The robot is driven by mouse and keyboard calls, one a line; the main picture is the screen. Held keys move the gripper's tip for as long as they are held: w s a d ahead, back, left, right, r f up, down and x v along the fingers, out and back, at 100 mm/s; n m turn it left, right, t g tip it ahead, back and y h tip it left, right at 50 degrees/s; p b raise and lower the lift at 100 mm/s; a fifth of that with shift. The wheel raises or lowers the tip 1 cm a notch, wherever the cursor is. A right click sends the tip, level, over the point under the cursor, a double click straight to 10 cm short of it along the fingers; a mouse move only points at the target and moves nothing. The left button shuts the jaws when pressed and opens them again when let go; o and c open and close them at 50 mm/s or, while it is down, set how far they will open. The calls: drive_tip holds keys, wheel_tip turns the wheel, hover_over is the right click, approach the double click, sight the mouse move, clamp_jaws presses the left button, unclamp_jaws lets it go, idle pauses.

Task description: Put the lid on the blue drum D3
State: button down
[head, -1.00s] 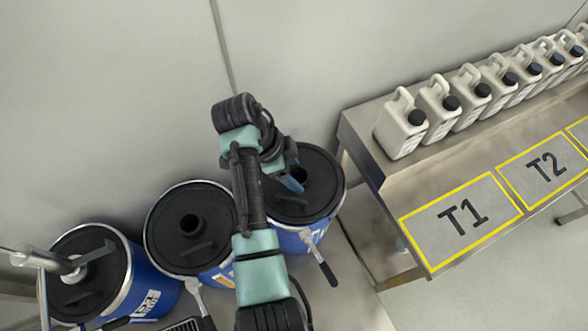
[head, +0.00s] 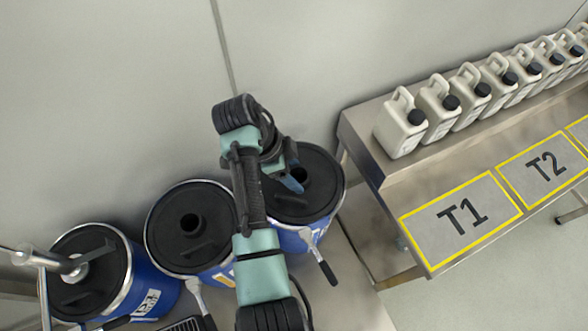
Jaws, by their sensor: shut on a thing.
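Three blue drums with black lids stand in a row: a left drum (head: 143,292), a middle drum (head: 222,274) and a right drum (head: 292,238). Their number markings cannot be read clearly, so I cannot tell D3 by its label. My gripper (head: 292,185) is over the right drum, at its black lid (head: 322,180), beside the round opening. It is shut on the lid, apparently by its raised grip, which my arm and fingers mostly hide. The lid looks flat on the drum's rim; any small gap cannot be seen.
A steel bench (head: 392,175) on the right holds a row of pale canisters (head: 401,124) and yellow-framed spots T1 (head: 462,216) and T2 (head: 546,166). A lever handle (head: 322,262) sticks out from the right drum's front. A metal fixture (head: 60,264) reaches over the left drum. A wall stands behind.

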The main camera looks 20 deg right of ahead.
drive_tip(key=shift+f, duration=0.45)
idle(0.3)
unclamp_jaws()
drive_tip(key=p+v, duration=0.2)
drive_tip(key=v, duration=1.1)
drive_tip(key=shift+p, duration=0.3)
